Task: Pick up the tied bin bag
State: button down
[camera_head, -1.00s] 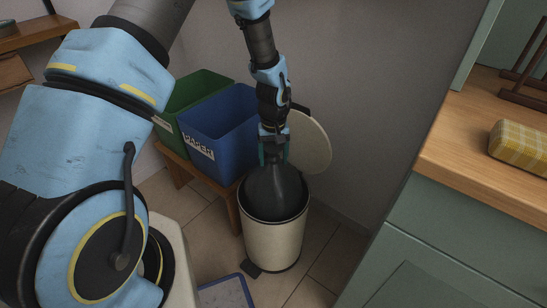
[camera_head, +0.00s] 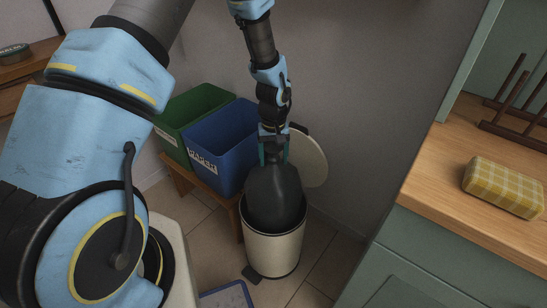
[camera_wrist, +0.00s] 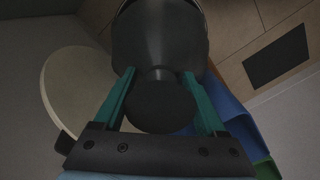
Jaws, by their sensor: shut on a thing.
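The tied bin bag (camera_head: 275,196) is dark grey and bulges up out of the cream pedal bin (camera_head: 273,252). Its lower part is still inside the bin and hidden by the rim. My gripper (camera_head: 274,160) is directly above it, shut on the narrow neck of the bag. In the wrist view the teal fingers of my gripper (camera_wrist: 160,88) sit on either side of the neck, with the bag (camera_wrist: 160,38) beyond them and its tied top nearer the camera. The bin's round lid (camera_head: 310,163) stands open behind the bag.
A blue paper crate (camera_head: 219,153) and a green crate (camera_head: 190,118) stand on a wooden bench (camera_head: 183,180) left of the bin. A wooden counter (camera_head: 437,172) with a yellow checked sponge-like block (camera_head: 503,188) is at the right. The wall is close behind the lid.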

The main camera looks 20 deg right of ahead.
jog(key=shift+r+p, duration=6.2)
jog(key=shift+r, duration=0.35)
